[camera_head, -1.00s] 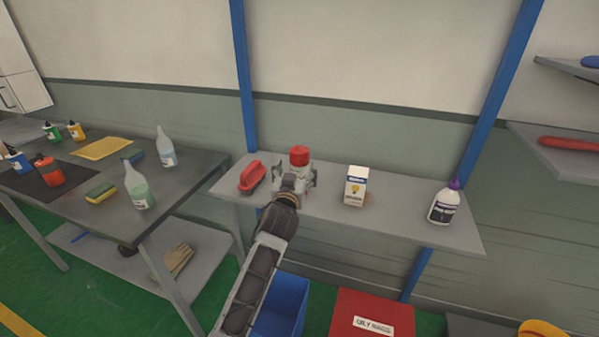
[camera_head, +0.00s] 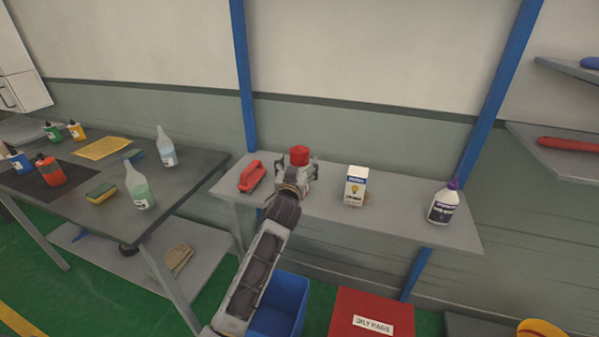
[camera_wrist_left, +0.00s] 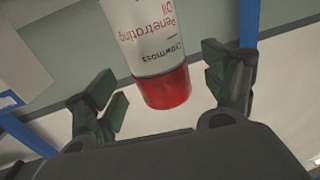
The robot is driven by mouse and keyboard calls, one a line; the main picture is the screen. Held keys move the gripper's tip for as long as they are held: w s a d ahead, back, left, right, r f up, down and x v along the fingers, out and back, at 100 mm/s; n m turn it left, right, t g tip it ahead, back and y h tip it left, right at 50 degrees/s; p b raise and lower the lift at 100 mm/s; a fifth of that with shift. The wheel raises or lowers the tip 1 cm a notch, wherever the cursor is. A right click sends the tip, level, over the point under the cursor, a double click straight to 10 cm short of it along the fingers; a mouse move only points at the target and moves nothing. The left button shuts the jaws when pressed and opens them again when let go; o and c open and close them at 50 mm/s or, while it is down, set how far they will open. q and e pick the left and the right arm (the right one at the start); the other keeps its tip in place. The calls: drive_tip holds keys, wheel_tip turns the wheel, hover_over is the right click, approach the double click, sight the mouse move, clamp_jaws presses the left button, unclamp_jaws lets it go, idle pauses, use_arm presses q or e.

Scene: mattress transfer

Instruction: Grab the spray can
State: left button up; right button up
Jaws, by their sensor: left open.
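The spray can (camera_head: 299,155) has a red cap and stands on the grey wall shelf; my left gripper hides its lower part in the head view. In the left wrist view the can (camera_wrist_left: 152,45) shows a white body with "Penetrating Oil" lettering and a red band, upside down in the picture. My left gripper (camera_head: 297,171) is open at the can, with a finger on each side. In the left wrist view the fingers of the gripper (camera_wrist_left: 165,88) stand apart from the can, with gaps on both sides. My right gripper is not in view.
A small white box (camera_head: 355,186) and a purple-capped bottle (camera_head: 443,204) stand to the right. A workbench (camera_head: 185,185) is at left; a blue bin (camera_head: 283,305) and red oily-rags container (camera_head: 345,305) are below.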

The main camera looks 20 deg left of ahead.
use_arm(q)
drive_tip(key=shift+w+a, duration=0.1)
drive_tip(key=shift+w, duration=0.75)
drive_tip(key=shift+w+a, duration=0.1)
drive_tip(key=shift+w, duration=0.75)
drive_tip(key=c, duration=1.3)
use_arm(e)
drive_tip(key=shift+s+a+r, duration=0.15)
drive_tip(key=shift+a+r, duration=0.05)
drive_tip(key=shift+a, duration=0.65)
